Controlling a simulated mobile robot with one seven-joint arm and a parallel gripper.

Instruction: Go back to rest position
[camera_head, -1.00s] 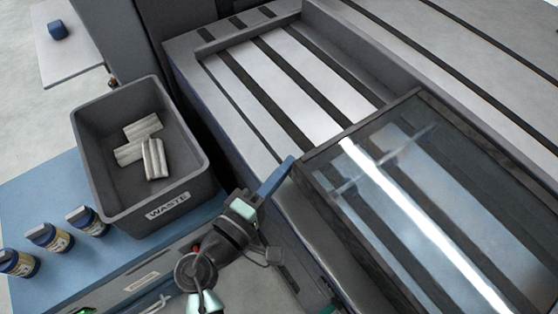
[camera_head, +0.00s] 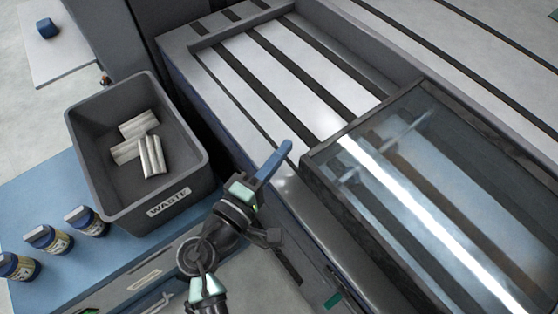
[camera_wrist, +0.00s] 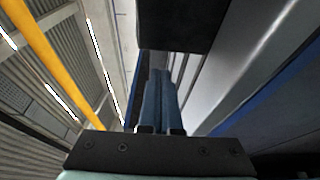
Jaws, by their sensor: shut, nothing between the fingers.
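My gripper (camera_head: 286,147) has blue fingers, which lie together with nothing between them. In the head view it points up and right, beside the near left corner of a glass cover (camera_head: 400,190) with a dark frame. It looks close to that frame; I cannot tell whether it touches. In the wrist view the shut blue fingers (camera_wrist: 158,100) fill the middle, with a dark block above them and a pale grey surface to the right.
A slotted metal bed (camera_head: 290,75) lies behind. The wrist view shows a yellow bar (camera_wrist: 55,65).

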